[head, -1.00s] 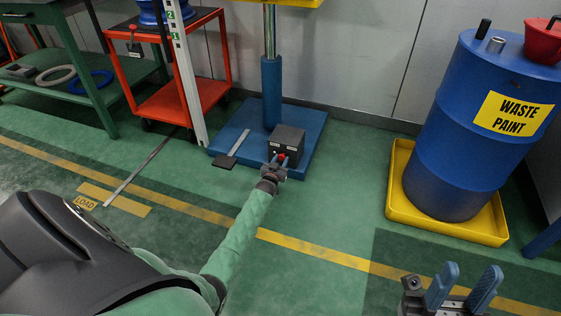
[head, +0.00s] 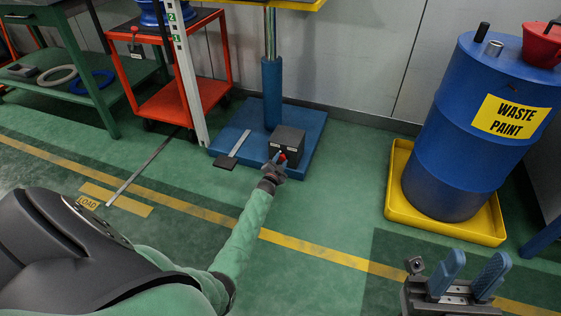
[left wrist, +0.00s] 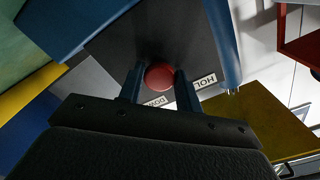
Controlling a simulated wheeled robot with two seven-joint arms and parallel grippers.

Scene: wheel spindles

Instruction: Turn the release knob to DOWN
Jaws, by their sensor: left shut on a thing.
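The red release knob (head: 282,158) is on the front of a dark box (head: 288,141) that stands on the blue base of a lift column. In the left wrist view the round red knob (left wrist: 159,76) sits between my left gripper's two blue fingers, with a DOWN label (left wrist: 157,101) and a partly hidden HOLD label (left wrist: 204,81) beside it. My left gripper (head: 279,160) is shut on the knob. The knob's pointer direction cannot be made out. My right gripper (head: 468,278) is open and empty at the lower right, far from the box.
The blue base plate (head: 230,137) carries the column (head: 272,92) and a pedal (head: 225,162). A blue waste paint drum (head: 455,130) stands in a yellow tray (head: 397,190) at the right. A red cart (head: 170,103) and green bench (head: 95,95) are at the left. Floor in front is clear.

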